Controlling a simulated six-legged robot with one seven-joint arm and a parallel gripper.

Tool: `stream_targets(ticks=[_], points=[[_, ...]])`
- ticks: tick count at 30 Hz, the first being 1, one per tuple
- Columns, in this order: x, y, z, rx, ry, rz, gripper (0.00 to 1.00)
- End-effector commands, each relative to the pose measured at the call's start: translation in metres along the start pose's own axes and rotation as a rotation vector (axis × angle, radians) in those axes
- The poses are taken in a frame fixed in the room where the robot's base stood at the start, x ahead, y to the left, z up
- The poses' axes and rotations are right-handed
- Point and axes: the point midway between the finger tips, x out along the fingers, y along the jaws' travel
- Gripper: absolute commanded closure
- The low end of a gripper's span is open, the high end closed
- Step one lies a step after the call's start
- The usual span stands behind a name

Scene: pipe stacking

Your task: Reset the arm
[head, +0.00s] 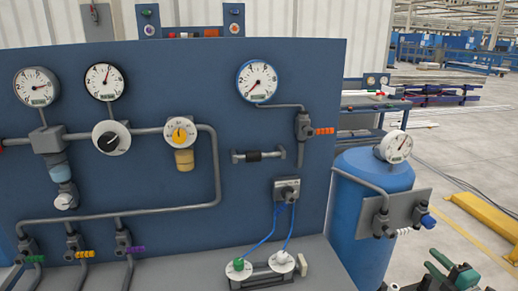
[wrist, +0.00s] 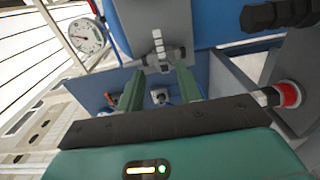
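My gripper (wrist: 160,80) shows in the wrist view with its two green fingers apart and nothing between them. Its dark bar and green body fill the bottom of that view. The wrist view looks past the fingers at blue surfaces, a grey fitting (wrist: 158,48) and a round gauge (wrist: 86,36).
A blue panel (head: 255,130) with gauges, pipes and valves stands ahead. A grey ledge (head: 170,270) at its foot bears a fixture (head: 262,268) with blue hoses. A side plate with valves (head: 405,210) is at the tank. A yellow floor piece (head: 485,220) lies right, with open floor around it.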

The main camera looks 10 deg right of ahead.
Motion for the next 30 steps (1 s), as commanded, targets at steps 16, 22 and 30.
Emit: stream_targets(ticks=[16, 22, 30], points=[[0.044, 0.060, -0.285, -1.355, 0.987, -0.013, 0.65], [0.006, 0.072, -0.363, -1.976, 1.388, 0.245, 0.65], [-0.052, 0.092, -0.414, 2.312, -1.525, -0.724, 0.65]])
